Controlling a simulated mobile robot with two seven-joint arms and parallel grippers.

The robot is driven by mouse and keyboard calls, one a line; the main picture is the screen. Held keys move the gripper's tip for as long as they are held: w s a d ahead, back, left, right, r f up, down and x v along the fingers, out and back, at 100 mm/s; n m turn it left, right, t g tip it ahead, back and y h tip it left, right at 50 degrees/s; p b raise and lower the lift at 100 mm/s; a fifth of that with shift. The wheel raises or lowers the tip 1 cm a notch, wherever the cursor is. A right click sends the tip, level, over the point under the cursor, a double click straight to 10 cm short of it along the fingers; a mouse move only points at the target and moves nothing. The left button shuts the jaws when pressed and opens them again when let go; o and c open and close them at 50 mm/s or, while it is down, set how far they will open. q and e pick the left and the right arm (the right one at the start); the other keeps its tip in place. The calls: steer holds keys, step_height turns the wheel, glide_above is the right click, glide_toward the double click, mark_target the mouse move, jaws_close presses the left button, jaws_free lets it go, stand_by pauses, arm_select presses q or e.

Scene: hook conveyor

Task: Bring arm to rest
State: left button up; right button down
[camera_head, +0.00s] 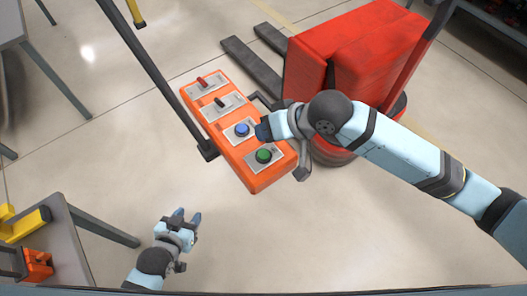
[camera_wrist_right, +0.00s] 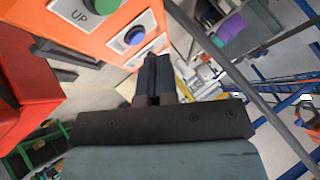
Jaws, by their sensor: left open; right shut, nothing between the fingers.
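My right arm reaches in from the right in the head view, and its gripper (camera_head: 264,130) is beside the blue button (camera_head: 242,130) of the orange control box (camera_head: 270,178). In the right wrist view the right gripper (camera_wrist_right: 157,65) is shut with nothing held, and its fingers point toward the box's face (camera_wrist_right: 110,45). I cannot tell whether the fingertips touch the box. A green button (camera_head: 263,156) is just below it in the head view. My left gripper (camera_head: 187,220) is open and empty, low over the floor at bottom left.
A red pallet jack (camera_head: 345,50) stands behind the control box, close to my right arm. The box hangs from a dark pole (camera_head: 165,90). A table (camera_head: 62,225) with yellow (camera_head: 25,224) and orange (camera_head: 38,264) parts is at bottom left. Floor at bottom centre is clear.

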stand_by(0.4)
steer(key=shift+s+d+f+t, duration=0.1)
steer(key=shift+s+t, duration=0.2)
steer(key=shift+s, duration=0.4)
steer(key=s+d+f+m+h, duration=0.1)
steer(key=s+d+f+h, duration=0.2)
steer(key=s+d, duration=0.4)
steer(key=s+d+f+m+h, duration=0.1)
steer(key=s+d+f+h, duration=0.2)
steer(key=d, duration=0.7)
steer(key=s+d+f+m+h, duration=0.1)
steer(key=s+d+f+h, duration=0.1)
steer(key=s+d, duration=0.55)
steer(key=w+a+f+t+y, duration=0.1)
steer(key=w+a+f+t, duration=0.1)
steer(key=f, duration=0.5)
steer(key=w+a+f+t+y, duration=0.1)
steer(key=w+a+f+t, duration=0.1)
steer(key=w+f+t, duration=0.2)
step_height(320, 180, down, 4)
steer(key=shift+w+a+r+t, duration=0.1)
steer(key=shift+w+a+t, duration=0.25)
steer(key=shift+t, duration=0.35)
